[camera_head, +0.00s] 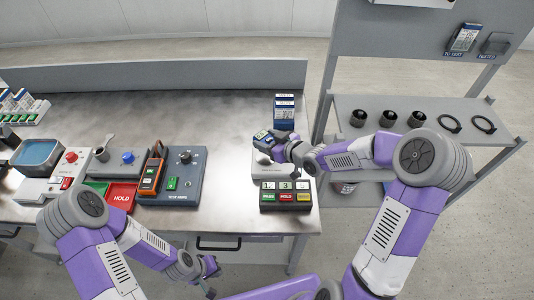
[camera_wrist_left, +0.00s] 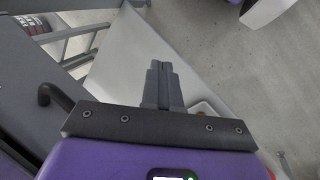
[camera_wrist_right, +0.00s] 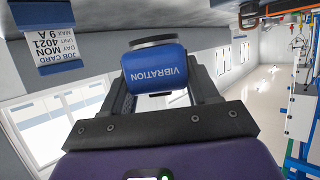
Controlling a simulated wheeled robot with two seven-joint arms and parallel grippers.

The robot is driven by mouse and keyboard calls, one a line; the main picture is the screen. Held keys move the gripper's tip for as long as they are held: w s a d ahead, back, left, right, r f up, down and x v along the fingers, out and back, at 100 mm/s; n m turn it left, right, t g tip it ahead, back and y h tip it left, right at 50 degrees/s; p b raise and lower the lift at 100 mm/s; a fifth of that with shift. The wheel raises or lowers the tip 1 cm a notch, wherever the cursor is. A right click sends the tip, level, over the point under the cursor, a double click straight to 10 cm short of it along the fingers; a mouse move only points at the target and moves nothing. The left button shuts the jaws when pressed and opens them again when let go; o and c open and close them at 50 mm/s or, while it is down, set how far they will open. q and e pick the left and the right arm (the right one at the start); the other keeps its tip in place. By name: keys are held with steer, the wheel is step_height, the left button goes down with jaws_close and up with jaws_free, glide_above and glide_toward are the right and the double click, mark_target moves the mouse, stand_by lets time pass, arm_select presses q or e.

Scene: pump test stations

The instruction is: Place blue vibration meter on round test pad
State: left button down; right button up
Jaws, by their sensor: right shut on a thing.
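My right gripper (camera_head: 272,143) is shut on the blue vibration meter (camera_wrist_right: 155,72), whose "VIBRATION" label and grey round end show in the right wrist view. In the head view the meter (camera_head: 262,135) is partly covered by the gripper, above a pale grey block (camera_head: 262,169) at the bench's right end. I cannot tell whether the meter touches anything below. The round test pad is not clearly visible; a pale rounded shape under the gripper is too covered to identify. My left gripper (camera_head: 209,283) is shut and empty in front of the bench; its closed fingers show in the left wrist view (camera_wrist_left: 164,84).
A button box (camera_head: 286,196) stands in front of the pale block, and a blue job card holder (camera_head: 284,112) behind it. The rear bench middle is clear.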

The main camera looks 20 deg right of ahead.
mark_target(267, 158)
steer(key=shift+f+b, duration=0.65)
steer(key=shift+f, duration=1.85)
steer(key=shift+f, duration=0.2)
steer(key=o, duration=1.4)
steer(key=shift+c, duration=0.2)
